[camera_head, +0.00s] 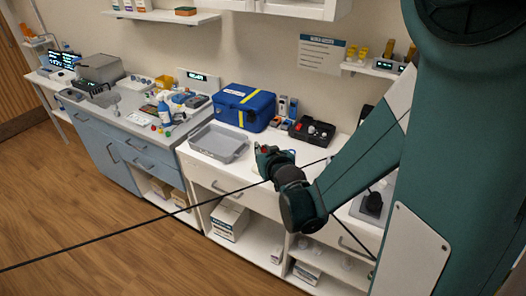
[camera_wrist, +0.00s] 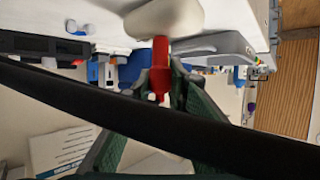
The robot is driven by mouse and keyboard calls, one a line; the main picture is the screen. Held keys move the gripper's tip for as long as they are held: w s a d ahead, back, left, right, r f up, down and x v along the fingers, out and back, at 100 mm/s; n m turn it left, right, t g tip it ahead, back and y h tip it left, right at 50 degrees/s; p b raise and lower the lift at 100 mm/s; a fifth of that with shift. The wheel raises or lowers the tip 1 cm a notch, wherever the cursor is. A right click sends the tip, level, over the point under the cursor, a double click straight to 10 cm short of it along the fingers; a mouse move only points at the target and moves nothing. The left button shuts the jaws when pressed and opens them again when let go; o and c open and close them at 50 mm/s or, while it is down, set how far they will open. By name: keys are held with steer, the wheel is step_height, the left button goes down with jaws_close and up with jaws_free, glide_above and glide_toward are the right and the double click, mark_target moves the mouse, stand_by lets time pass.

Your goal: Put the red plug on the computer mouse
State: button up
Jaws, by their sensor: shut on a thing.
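My gripper (camera_head: 268,156) is in front of the white counter, to the right of the grey tray. In the wrist view my gripper (camera_wrist: 160,82) is shut on the red plug (camera_wrist: 160,62), which stands upright in the picture between the green fingers. A small red part of the plug (camera_head: 264,149) shows at the gripper in the head view. A white rounded thing (camera_wrist: 165,18) lies just beyond the plug's end in the wrist view; it may be the computer mouse, but I cannot tell. I cannot tell whether plug and white thing touch. No computer mouse is clearly made out in the head view.
The grey tray (camera_head: 217,144) and a blue box (camera_head: 243,107) with yellow stripes stand on the counter left of and behind my gripper. A black holder (camera_head: 311,132) is to the right. A dark cable crosses the head view and the wrist view (camera_wrist: 150,118).

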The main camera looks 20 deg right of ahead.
steer(key=shift+f, duration=0.1)
steer(key=o, duration=0.9)
steer(key=shift+s+r, duration=0.1)
steer(key=shift+r, duration=0.1)
steer(key=shift+p+v, duration=1.35)
steer(key=shift+v, duration=4.55)
steer(key=shift+s+r, duration=0.1)
steer(key=s+r+g, duration=0.2)
steer(key=s, duration=0.5)
steer(key=s+r+g, duration=0.2)
steer(key=s, duration=0.5)
steer(key=s+r+g, duration=0.2)
steer(key=s+r, duration=0.1)
steer(key=s, duration=0.4)
steer(key=shift+d+g, duration=0.15)
steer(key=shift+g, duration=0.15)
